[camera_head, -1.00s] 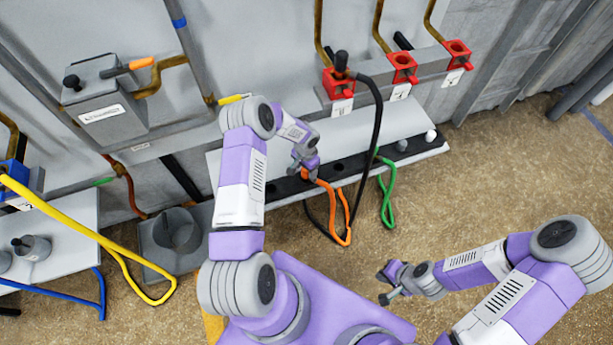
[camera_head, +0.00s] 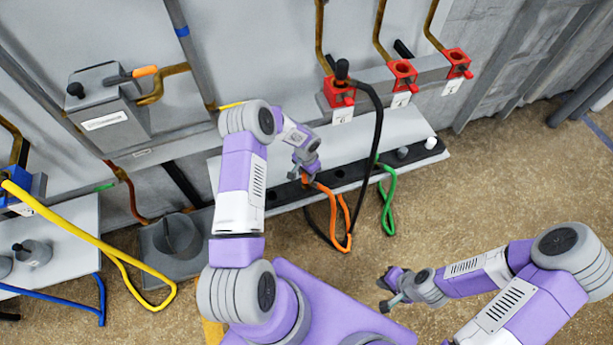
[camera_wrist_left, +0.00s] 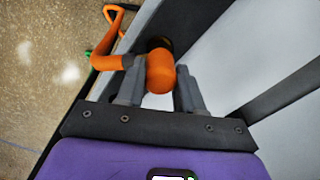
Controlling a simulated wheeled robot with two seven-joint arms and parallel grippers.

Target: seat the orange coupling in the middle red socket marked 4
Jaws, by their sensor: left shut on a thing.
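My left gripper (camera_head: 308,170) is shut on the orange coupling (camera_wrist_left: 160,72), low over the rack's dark strip. In the left wrist view the coupling's rounded orange end lies between the two fingers, beside a dark hole in the rack. I cannot tell whether its lower end is in a hole. Its orange hose (camera_head: 346,238) hangs in a loop off the rack's front. The middle red socket (camera_head: 403,71) is up on the wall rail with its round mouth empty; its label is too small to read. My right gripper (camera_head: 390,289) is open and empty above the floor.
The left red socket (camera_head: 338,98) holds a black coupling (camera_head: 342,68) whose hose (camera_head: 378,110) arches down in front of the rail. The right red socket (camera_head: 458,64) looks empty. A green hose (camera_head: 390,210) hangs off the rack (camera_head: 395,122). Open floor lies to the right.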

